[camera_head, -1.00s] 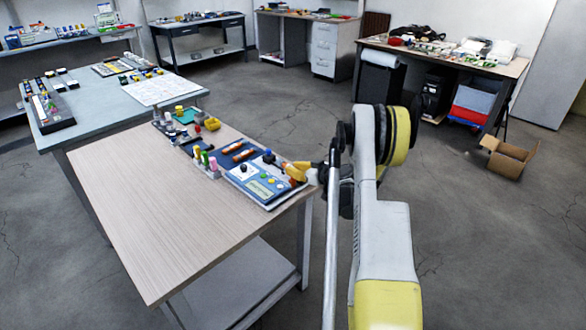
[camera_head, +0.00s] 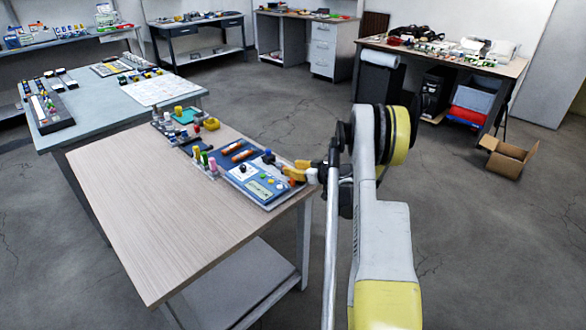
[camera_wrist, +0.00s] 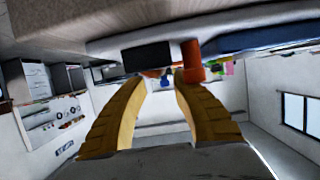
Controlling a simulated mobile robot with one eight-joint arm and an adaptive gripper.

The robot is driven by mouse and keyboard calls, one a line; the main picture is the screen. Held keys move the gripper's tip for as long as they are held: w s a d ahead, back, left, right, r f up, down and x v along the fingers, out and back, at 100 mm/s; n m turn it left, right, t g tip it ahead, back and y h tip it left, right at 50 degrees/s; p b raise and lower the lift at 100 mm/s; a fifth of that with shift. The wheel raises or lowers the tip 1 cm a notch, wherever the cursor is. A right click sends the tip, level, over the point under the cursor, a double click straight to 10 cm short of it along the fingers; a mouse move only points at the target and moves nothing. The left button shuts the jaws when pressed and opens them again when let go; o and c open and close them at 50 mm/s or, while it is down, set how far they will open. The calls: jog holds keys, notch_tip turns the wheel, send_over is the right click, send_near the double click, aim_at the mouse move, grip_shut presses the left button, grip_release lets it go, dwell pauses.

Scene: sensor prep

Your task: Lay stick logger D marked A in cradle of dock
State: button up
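Two orange stick-like objects, one (camera_head: 243,155) nearer and one (camera_head: 232,148) farther, lie on a dark blue unit on the wood-topped table. Their letters are too small to read, so I cannot tell which is logger D. In front is a blue and white panel unit (camera_head: 258,190) with knobs and buttons; I cannot tell which part is the dock's cradle. My gripper (camera_head: 291,172) is at the panel's right edge, its yellow fingers apart. The wrist view shows the fingers (camera_wrist: 160,78) open below an orange-red cylinder (camera_wrist: 193,62) and a black block (camera_wrist: 146,57), with nothing clearly held.
Green and pink upright pegs (camera_head: 205,160) stand beside the units. A yellow bin (camera_head: 212,124) and a teal tray (camera_head: 186,115) are farther back. The left part of the wood-topped table (camera_head: 150,195) is bare. A grey table (camera_head: 100,117) with more gear stands behind.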

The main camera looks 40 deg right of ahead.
jog(key=shift+s+d+f, duration=0.1)
jog(key=shift+s+f, duration=0.2)
jog(key=shift+f, duration=0.25)
jog(key=shift+w+d+r+g+p, duration=0.1)
jog(key=shift+r+g+p, duration=0.05)
jog(key=shift+r+p, duration=0.4)
jog(key=shift+w+d+r+g+p, duration=0.1)
jog(key=shift+r+g+p, duration=0.05)
jog(key=shift+r+p, duration=0.35)
jog(key=shift+s+a+r+p, duration=0.1)
jog(key=shift+r+p, duration=0.2)
jog(key=shift+r, duration=0.6)
jog(key=shift+r+p, duration=0.5)
jog(key=shift+r, duration=0.5)
jog(key=shift+w+a, duration=0.1)
jog(key=shift+w, duration=0.1)
